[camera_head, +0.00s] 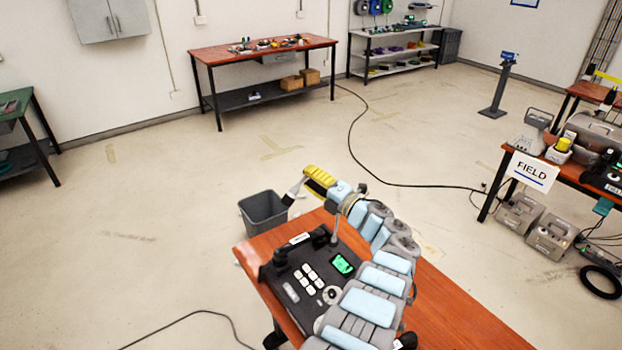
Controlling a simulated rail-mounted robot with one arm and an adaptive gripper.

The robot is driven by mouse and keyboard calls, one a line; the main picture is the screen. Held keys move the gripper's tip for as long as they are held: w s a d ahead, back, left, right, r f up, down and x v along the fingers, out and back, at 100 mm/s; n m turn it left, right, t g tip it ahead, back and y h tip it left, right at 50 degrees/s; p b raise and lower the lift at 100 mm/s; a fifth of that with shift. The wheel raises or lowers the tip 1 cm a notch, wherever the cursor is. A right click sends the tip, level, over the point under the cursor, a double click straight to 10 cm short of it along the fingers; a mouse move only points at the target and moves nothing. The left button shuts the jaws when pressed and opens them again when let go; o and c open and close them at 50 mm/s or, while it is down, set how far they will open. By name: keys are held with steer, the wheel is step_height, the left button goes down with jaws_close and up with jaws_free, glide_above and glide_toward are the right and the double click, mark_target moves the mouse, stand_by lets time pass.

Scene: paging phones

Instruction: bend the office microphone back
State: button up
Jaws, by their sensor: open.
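The paging phone (310,283) is a dark desk console with pale keys and a lit green screen. It sits on the near orange-red table. A thin upright stem with a dark tip, which looks like the office microphone (335,228), rises from the console's far edge. Its upper end lies close to my arm in the picture, and I cannot tell whether they touch. My gripper (300,185) is open at the end of my blue and grey arm, pointing left beyond the microphone. It looks empty. My arm hides the right part of the console.
A grey bin (263,213) stands on the floor behind the near table (450,315). The table's right part is bare. A black cable (420,185) crosses the open floor.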

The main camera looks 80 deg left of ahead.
steer(key=v, duration=1.2)
stand_by(0.6)
stand_by(0.5)
